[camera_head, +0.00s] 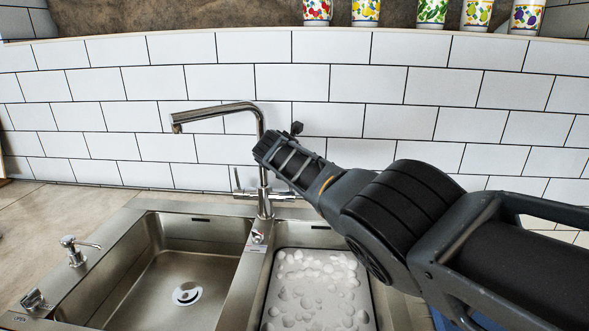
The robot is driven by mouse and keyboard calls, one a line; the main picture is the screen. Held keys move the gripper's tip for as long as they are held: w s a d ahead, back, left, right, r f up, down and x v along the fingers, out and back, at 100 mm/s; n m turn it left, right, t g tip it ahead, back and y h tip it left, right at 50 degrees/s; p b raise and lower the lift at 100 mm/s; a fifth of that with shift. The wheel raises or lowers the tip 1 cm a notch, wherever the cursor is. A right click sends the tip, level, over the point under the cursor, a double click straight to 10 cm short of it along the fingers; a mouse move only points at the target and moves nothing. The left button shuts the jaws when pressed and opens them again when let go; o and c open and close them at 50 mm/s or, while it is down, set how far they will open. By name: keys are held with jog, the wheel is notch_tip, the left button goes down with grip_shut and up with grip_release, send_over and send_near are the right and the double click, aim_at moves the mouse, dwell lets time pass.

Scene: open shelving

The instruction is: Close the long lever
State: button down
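A chrome tap (262,140) with a long spout bent to the left stands behind the double sink. A handle bar (243,193) crosses its base, with a thin upright lever at its left end. More of the bar (284,196) shows to the right of the tap, partly behind my arm. I cannot tell for certain which part is the long lever. My gripper (268,146) is at the tap's upright pipe, overlapping it in the picture. Its fingertips are not clear, and I cannot tell whether it touches the tap or is open or shut.
The left basin (190,270) is empty, with a white drain. The right basin holds a pale, bubbly surface (315,290). A soap dispenser (75,250) and a small fitting (33,300) sit at the left. Patterned jars (366,12) stand on the ledge above the tiled wall (150,85).

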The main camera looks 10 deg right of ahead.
aim_at(291, 193)
jog(key=shift+w, duration=0.1)
dwell(0.4)
jog(key=c, duration=1.2)
grip_release()
jog(key=shift+r, duration=0.1)
jog(key=p+v, duration=0.2)
jog(key=p, duration=0.2)
jog(key=shift+r, duration=0.25)
jog(key=shift+s+a, duration=0.2)
jog(key=shift+s, duration=0.2)
jog(key=shift+p+v, duration=0.35)
jog(key=shift+v, duration=1.95)
